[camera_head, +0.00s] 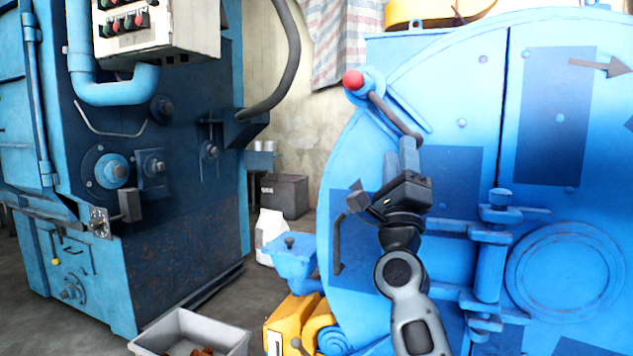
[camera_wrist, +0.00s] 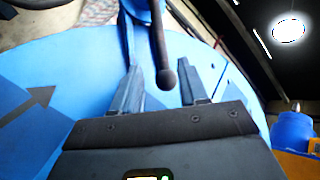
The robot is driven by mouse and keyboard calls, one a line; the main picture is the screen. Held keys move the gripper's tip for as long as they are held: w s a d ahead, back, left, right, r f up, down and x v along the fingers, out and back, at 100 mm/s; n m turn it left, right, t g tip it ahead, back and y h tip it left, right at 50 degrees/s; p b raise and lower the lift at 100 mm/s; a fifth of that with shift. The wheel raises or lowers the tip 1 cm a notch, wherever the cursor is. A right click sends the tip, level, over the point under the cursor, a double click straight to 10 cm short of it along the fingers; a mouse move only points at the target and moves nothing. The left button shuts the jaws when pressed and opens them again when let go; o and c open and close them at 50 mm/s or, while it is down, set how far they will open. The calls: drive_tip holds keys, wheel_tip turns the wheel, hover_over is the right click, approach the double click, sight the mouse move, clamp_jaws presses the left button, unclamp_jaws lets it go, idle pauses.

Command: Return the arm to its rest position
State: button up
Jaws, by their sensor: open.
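My gripper (camera_head: 384,168) is in front of the big blue drum machine (camera_head: 470,70) in the head view, with its jaws apart. In the wrist view, my gripper (camera_wrist: 162,88) shows two separated fingers. A dark lever with a rounded end (camera_wrist: 158,50) appears between them in that view; whether it touches a finger I cannot tell. In the head view, the lever (camera_head: 395,115) runs down from a hub with a red knob (camera_head: 353,80) and ends close to the upper finger. Nothing is visibly held.
A blue cabinet machine (camera_head: 185,220) with a control box (camera_head: 150,30) stands at left. A grey bin (camera_head: 215,335) lies on the floor at bottom. A hinge post (camera_head: 489,265) juts from the drum at right of my arm. A floor gap lies between the machines.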

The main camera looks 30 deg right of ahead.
drive_tip(key=s+a+f+n+t+y, duration=0.1)
drive_tip(key=s+a+f+n+y, duration=0.3)
drive_tip(key=f, duration=0.3)
drive_tip(key=s+a+f+n+y, duration=0.2)
drive_tip(key=s+f+n+y, duration=0.1)
drive_tip(key=f+n, duration=0.4)
drive_tip(key=s+a+f+n+t+y, duration=0.1)
drive_tip(key=s+a+f+n+y, duration=0.25)
drive_tip(key=f, duration=0.45)
drive_tip(key=s+a+f+n+g+y, duration=0.2)
drive_tip(key=s+a+f+n+y, duration=0.15)
drive_tip(key=s+f+n, duration=0.45)
drive_tip(key=s+a+f+n+g+y, duration=0.25)
drive_tip(key=s+a, duration=0.25)
drive_tip(key=s, duration=0.7)
drive_tip(key=s+a+f+n+g+y, duration=0.1)
drive_tip(key=s+a+n+g, duration=0.15)
drive_tip(key=s, duration=0.45)
drive_tip(key=s+a+f+n+g+y, duration=0.1)
drive_tip(key=s+n, duration=0.3)
drive_tip(key=s, duration=0.2)
wheel_tip(320, 180, up, 21)
drive_tip(key=p, duration=2)
drive_tip(key=shift+d+p, duration=0.15)
drive_tip(key=shift+p, duration=0.15)
